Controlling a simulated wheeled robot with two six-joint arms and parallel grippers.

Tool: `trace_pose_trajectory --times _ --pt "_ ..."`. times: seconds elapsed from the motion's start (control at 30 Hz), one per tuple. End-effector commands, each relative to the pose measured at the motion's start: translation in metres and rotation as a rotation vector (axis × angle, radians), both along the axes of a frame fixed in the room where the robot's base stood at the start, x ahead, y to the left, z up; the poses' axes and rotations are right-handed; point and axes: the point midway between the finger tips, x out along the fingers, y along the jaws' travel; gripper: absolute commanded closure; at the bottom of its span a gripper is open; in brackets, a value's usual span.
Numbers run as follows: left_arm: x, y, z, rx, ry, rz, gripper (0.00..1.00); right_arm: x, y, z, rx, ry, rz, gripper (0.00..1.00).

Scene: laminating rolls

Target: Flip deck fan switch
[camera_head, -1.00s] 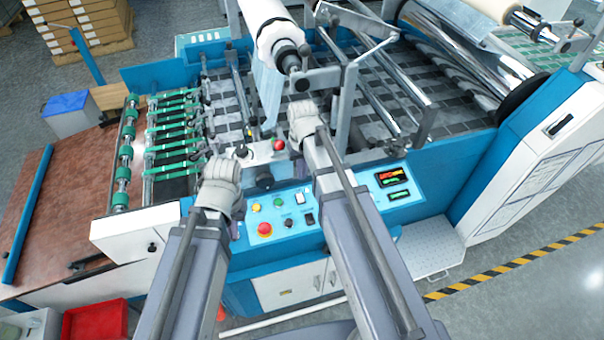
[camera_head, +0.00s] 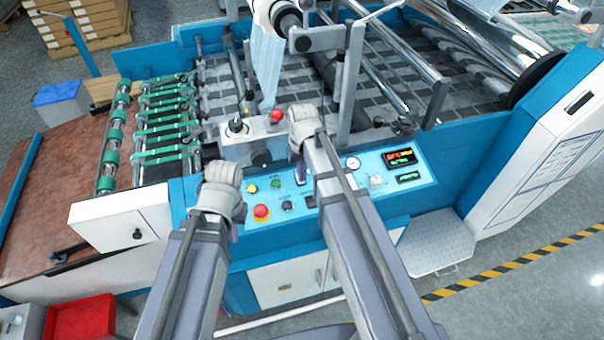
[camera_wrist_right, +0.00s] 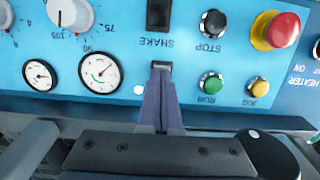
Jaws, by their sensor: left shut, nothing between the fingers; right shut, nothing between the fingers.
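The blue control panel (camera_head: 330,186) spans the middle of the head view; it appears upside down in the right wrist view (camera_wrist_right: 240,60). There, a rocker switch (camera_wrist_right: 161,66) sits right at my right gripper's tips (camera_wrist_right: 160,78); its label is hidden, and I cannot tell if the tips touch it. A dark rocker switch (camera_wrist_right: 159,14) lies beyond, by the label SHAKE. My right gripper (camera_head: 296,155) is shut and empty over the panel. My left gripper (camera_head: 221,172) is shut and empty at the panel's left end.
Beside the rocker are a green RUN button (camera_wrist_right: 211,83), a yellow JOG button (camera_wrist_right: 258,87), a black STOP button (camera_wrist_right: 213,22) and gauges (camera_wrist_right: 99,72). A red emergency button (camera_head: 261,212) is close to my left gripper. A grey bracket (camera_head: 349,85) rises behind the panel.

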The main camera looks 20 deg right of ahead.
Motion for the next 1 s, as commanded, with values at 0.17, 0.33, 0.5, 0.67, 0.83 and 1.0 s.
trace_pose_trajectory --times 0.17,0.33,0.5,0.67,0.83,1.0 --pt "0.000 0.000 0.001 0.000 0.000 0.000 1.00 0.000 0.000 0.001 0.000 0.000 0.000 1.00" --pt "0.000 0.000 -0.004 0.000 0.000 0.000 1.00 -0.003 0.000 -0.004 0.001 -0.024 0.000 1.00" --pt "0.000 0.000 -0.011 0.000 0.000 0.001 1.00 -0.005 0.000 -0.010 0.004 -0.102 0.000 1.00" --pt "0.000 0.000 -0.011 0.000 0.000 0.001 1.00 -0.003 0.000 -0.009 0.003 -0.100 0.000 1.00" --pt "0.000 0.000 -0.011 0.000 0.000 0.001 1.00 0.002 0.000 -0.009 0.004 -0.103 0.000 1.00" --pt "0.000 0.000 -0.009 0.000 0.000 0.001 1.00 0.011 0.000 -0.007 0.003 -0.106 0.000 1.00"
